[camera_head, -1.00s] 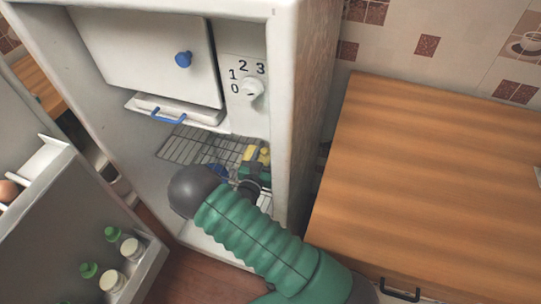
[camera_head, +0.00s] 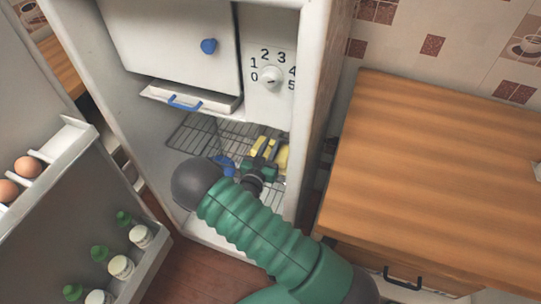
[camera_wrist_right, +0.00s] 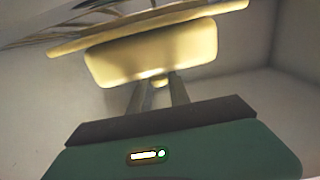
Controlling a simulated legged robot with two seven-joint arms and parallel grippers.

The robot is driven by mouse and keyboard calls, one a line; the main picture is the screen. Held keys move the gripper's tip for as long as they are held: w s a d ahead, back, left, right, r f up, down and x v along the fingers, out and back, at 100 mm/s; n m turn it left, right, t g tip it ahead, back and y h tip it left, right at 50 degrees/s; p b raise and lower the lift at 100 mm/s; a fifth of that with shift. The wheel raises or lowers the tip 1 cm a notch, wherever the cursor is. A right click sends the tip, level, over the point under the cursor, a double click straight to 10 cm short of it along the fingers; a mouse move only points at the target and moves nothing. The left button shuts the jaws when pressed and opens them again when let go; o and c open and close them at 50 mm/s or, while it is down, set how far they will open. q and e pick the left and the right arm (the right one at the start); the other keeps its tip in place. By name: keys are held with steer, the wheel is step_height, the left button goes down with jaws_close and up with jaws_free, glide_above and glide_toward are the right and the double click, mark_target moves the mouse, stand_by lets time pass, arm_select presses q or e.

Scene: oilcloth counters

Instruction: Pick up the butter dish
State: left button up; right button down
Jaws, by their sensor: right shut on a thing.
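The yellow butter dish (camera_head: 283,158) is inside the open fridge, at the wire shelf below the freezer compartment. My right gripper (camera_head: 267,154) covers part of it in the head view. In the right wrist view the dish (camera_wrist_right: 150,56) shows as a pale yellow block with a wider flat plate along one side. My right gripper's two fingers (camera_wrist_right: 158,84) are shut on a small part at the dish's near side. The fingers hide most of that part. I cannot tell whether the dish touches the shelf. My left gripper is not in view.
The wire shelf (camera_head: 190,139) lies around the arm, with a blue thing (camera_head: 224,164) left of the gripper. The fridge's right wall (camera_head: 312,110) is close. The open door (camera_head: 60,215) holds eggs and bottles. A wooden counter (camera_head: 430,170) at right is mostly clear.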

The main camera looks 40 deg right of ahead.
steer(key=shift+d+f, duration=0.2)
steer(key=shift+d, duration=0.05)
steer(key=shift+r, duration=0.1)
stand_by(0.6)
